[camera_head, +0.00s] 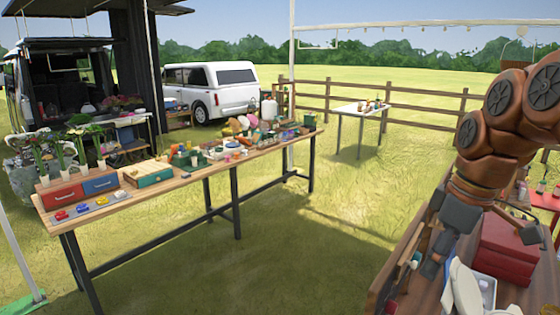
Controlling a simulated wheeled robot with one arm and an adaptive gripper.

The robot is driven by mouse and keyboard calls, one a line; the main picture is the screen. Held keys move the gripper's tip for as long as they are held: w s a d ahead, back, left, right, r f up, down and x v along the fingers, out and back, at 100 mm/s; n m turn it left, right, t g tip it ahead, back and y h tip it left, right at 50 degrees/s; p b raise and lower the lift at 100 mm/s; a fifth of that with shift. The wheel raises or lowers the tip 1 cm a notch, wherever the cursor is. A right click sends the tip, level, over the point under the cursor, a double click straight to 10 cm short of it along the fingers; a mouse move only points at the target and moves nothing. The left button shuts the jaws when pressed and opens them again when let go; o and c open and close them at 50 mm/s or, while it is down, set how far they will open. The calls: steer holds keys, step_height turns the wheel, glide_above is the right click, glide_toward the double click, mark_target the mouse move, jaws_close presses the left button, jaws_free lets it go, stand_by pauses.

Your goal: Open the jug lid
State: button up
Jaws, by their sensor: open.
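My gripper (482,252) hangs at the right over a wooden table, its dark fingers spread apart with nothing seen between them. A pale, white object (462,288) stands below it near the bottom edge. It may be the jug, but its shape is cut off by the frame and I cannot tell for sure. I cannot make out a lid or whether it is open. A red box (505,247) is on the same table, just behind and below the gripper, partly covered by the right finger.
A long wooden table (190,181) crosses the left and middle, crowded with small items, a red drawer (62,196) and a blue drawer (101,184). A small white table (358,111) stands farther back. The grass between the tables is clear.

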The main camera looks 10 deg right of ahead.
steer(key=s+a+f+m+g, duration=0.1)
steer(key=s+a+f+m, duration=0.2)
steer(key=s+a+f, duration=0.45)
steer(key=s+a+f+m+g+h, duration=0.1)
steer(key=s+a+f+m, duration=0.3)
steer(key=s+f, duration=0.6)
steer(key=shift+a+f+m+g+h, duration=0.3)
steer(key=shift+a+f+g, duration=0.1)
steer(key=shift+a+f, duration=0.45)
